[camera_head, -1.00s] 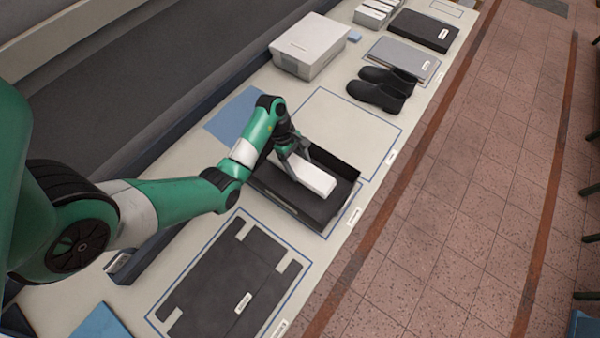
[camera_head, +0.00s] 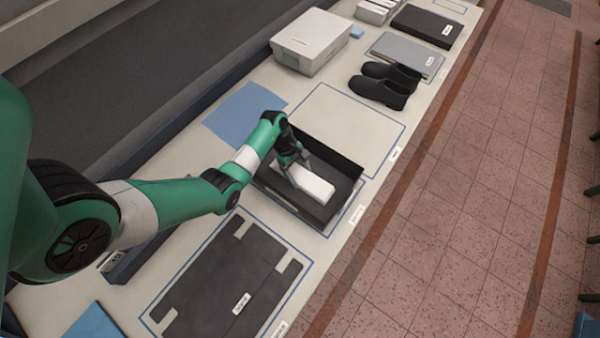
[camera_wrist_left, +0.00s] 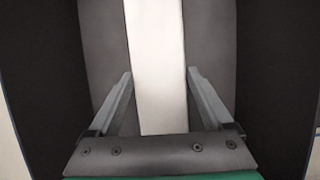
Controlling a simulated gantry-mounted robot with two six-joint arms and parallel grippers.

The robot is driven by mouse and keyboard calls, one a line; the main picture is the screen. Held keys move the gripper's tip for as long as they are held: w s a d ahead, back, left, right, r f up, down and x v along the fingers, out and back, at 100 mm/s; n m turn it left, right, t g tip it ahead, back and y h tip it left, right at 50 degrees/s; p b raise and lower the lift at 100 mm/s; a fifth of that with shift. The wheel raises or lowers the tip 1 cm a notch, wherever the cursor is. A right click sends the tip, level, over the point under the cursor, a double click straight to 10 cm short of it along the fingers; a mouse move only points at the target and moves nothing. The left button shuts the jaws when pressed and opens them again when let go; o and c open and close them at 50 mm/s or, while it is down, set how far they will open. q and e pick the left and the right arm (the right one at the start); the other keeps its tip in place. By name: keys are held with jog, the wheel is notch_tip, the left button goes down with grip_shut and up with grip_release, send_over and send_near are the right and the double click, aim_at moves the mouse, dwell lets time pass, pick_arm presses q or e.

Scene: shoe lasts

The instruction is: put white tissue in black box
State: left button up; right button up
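The white tissue (camera_head: 315,187), a long white block, is inside the open black box (camera_head: 335,160) in the middle of the table. My left gripper (camera_head: 298,172) reaches down into the box. The black box (camera_wrist_left: 55,70) has dark walls on both sides there. The tissue lies low, at or close to the box floor; I cannot tell whether it touches. My right gripper is in no view.
A dark flat panel (camera_head: 225,280) lies in front of the box, a blue sheet (camera_head: 243,112) behind it. An empty outlined area (camera_head: 350,125) lies beyond it, with black shoes (camera_head: 385,85) and a light grey box (camera_head: 312,42) further off.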

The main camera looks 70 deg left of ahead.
pick_arm(q)
jog(key=shift+o, duration=0.8)
jog(key=shift+r, duration=0.45)
jog(key=p+v, duration=0.3)
jog(key=v, duration=0.8)
jog(key=shift+s+a+r, duration=0.2)
